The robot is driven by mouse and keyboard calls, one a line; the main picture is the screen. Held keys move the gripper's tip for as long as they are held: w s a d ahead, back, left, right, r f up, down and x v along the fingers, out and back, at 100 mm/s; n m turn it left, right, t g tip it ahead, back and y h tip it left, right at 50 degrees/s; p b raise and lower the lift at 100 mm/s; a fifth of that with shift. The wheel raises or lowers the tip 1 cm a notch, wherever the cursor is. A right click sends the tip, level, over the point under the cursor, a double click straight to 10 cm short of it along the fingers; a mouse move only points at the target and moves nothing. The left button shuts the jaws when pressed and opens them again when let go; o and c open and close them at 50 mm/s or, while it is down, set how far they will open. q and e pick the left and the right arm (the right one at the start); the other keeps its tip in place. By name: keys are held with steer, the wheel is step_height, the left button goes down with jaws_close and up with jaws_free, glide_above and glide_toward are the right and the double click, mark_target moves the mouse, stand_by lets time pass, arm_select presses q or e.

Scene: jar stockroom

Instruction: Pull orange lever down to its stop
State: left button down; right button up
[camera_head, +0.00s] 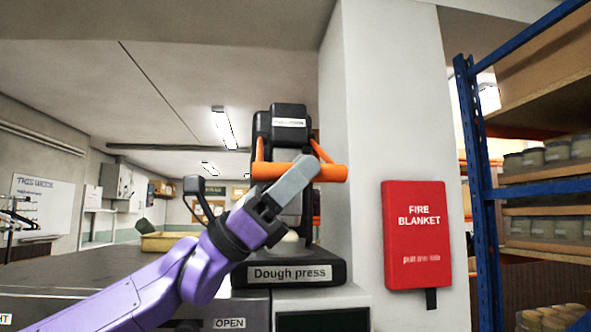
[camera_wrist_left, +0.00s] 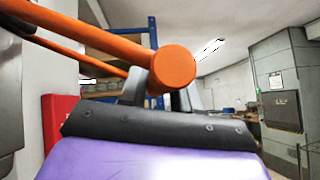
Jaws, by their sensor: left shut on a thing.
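The orange lever (camera_head: 330,173) is a thick bar with side arms on the black dough press (camera_head: 288,126). The bar lies roughly level in front of the press, at about the height of its upper half. A pale lump (camera_head: 291,236) on the press is partly hidden by my arm. My right gripper is not in view.
A white pillar stands right behind the press, with a red fire blanket box (camera_head: 416,235) on it. A blue shelf rack (camera_head: 480,190) with jars is at the right. A yellow tray (camera_head: 168,241) sits on the counter to the left.

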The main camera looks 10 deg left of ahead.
arm_select(q)
steer(key=shift+d+f, duration=0.1)
steer(key=c, duration=1)
jaws_free()
steer(key=shift+c, duration=0.2)
steer(key=shift+o, duration=0.7)
steer(key=shift+w+d, duration=0.15)
steer(key=shift+d, duration=0.05)
steer(key=shift+a, duration=0.15)
